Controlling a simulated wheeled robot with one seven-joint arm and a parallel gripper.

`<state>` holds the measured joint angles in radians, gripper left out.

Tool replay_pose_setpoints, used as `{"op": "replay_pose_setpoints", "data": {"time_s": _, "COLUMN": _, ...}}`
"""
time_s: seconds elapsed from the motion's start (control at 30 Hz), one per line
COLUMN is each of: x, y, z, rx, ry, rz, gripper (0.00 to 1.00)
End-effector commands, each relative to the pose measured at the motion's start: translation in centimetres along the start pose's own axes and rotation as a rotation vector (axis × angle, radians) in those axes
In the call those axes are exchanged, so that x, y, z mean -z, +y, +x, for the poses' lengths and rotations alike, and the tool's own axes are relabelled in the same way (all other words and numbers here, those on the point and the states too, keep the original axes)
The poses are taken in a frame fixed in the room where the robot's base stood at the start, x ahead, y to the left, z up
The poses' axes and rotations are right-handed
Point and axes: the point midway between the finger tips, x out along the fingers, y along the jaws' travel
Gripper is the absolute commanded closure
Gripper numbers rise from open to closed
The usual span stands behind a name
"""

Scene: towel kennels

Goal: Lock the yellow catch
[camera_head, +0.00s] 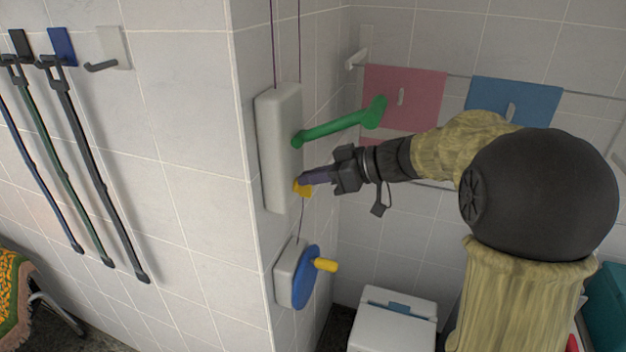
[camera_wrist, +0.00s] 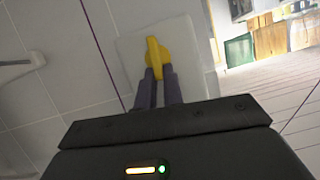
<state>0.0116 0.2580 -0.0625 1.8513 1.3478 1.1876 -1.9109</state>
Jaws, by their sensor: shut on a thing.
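The yellow catch (camera_head: 303,189) is on the lower part of a white wall box (camera_head: 281,150). In the wrist view the yellow catch (camera_wrist: 155,50) stands out from the pale box face (camera_wrist: 190,55). My gripper (camera_head: 308,181) reaches in from the right. Its two dark fingers (camera_wrist: 159,75) are shut on the near end of the catch. The fingers hide part of the catch in the head view. A green lever (camera_head: 345,125) sticks out from the same box just above my gripper, pointing right and slightly up.
A blue wheel (camera_head: 307,277) with a yellow handle (camera_head: 325,265) is on the wall below the box. Pink (camera_head: 404,97) and blue (camera_head: 514,104) towels hang behind. A white lidded bin (camera_head: 392,322) stands below. Long straps (camera_head: 100,175) hang at left.

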Motion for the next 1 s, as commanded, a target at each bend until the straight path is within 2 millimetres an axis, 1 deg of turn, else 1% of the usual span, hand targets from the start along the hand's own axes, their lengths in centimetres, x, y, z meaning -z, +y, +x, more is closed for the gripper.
{"op": "replay_pose_setpoints", "data": {"time_s": 0.27, "x": -0.3, "y": 0.8, "z": 0.1, "rx": 0.072, "ry": 0.003, "rz": 0.178, "gripper": 1.00}}
{"op": "replay_pose_setpoints", "data": {"time_s": 1.0, "x": -0.9, "y": 2.3, "z": 0.3, "rx": 0.342, "ry": 0.006, "rz": 0.827, "gripper": 1.00}}
